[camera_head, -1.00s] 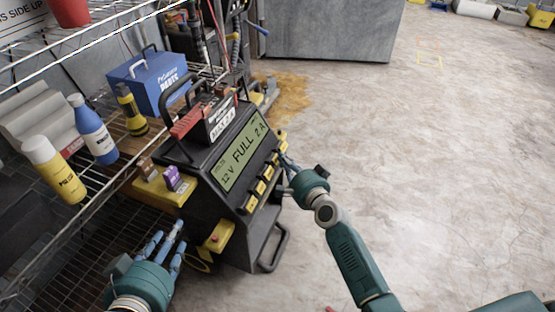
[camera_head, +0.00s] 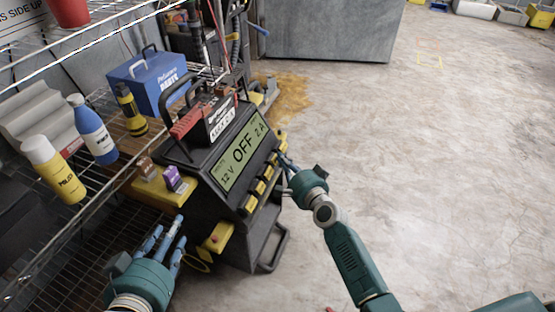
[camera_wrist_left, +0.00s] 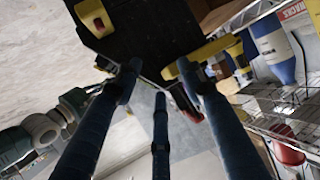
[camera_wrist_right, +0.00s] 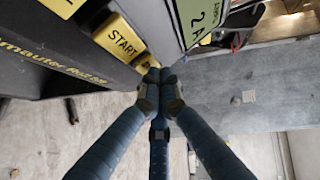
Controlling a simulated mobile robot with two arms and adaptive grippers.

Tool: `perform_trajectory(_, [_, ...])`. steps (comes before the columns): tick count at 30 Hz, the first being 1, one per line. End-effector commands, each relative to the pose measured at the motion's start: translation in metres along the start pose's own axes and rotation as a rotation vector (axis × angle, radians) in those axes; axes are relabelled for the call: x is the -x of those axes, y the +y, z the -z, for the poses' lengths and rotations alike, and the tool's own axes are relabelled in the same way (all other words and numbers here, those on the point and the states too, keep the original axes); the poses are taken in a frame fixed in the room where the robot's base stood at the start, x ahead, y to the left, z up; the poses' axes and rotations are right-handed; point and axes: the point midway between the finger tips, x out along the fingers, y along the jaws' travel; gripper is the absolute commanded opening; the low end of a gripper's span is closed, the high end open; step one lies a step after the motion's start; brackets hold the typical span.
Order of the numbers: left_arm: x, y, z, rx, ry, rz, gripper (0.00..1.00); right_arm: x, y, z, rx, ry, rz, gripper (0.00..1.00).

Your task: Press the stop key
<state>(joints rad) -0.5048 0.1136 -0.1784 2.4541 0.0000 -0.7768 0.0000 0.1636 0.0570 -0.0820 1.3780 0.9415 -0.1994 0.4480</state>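The black charger (camera_head: 215,205) stands beside the wire shelf, and its green display (camera_head: 240,153) reads 12 V, OFF, 2 A. A row of yellow keys (camera_head: 260,187) runs below the display. The START key (camera_wrist_right: 122,40) is legible in the right wrist view; another yellow key past it is mostly hidden by my fingertips, so its label cannot be read. My right gripper (camera_head: 283,159) is shut and empty, its fingertips (camera_wrist_right: 158,85) at the far end of the key row; whether they touch cannot be told. My left gripper (camera_head: 172,235) is open and empty, in front of the charger's lower left side.
The wire shelf (camera_head: 75,225) on the left holds a blue bottle (camera_head: 93,130), a yellow-and-white bottle (camera_head: 57,172) and a blue parts box (camera_head: 150,80). A battery with red and black clamps (camera_head: 217,115) sits on the charger. The floor (camera_head: 430,150) to the right is clear.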

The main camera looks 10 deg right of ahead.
Motion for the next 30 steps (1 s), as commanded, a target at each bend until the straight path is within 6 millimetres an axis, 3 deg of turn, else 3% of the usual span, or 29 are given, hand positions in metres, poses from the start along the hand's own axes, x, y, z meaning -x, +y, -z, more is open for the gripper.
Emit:
perform_trajectory(8, [0.001,0.0,-0.005,0.0,-0.028,0.0,0.4,0.002,-0.001,0.002,0.0,-0.002,0.0,0.0])
perform_trajectory(30, [0.012,-0.008,-0.047,0.003,-0.199,0.016,0.4,0.012,-0.005,0.011,0.0,-0.001,0.0,0.0])
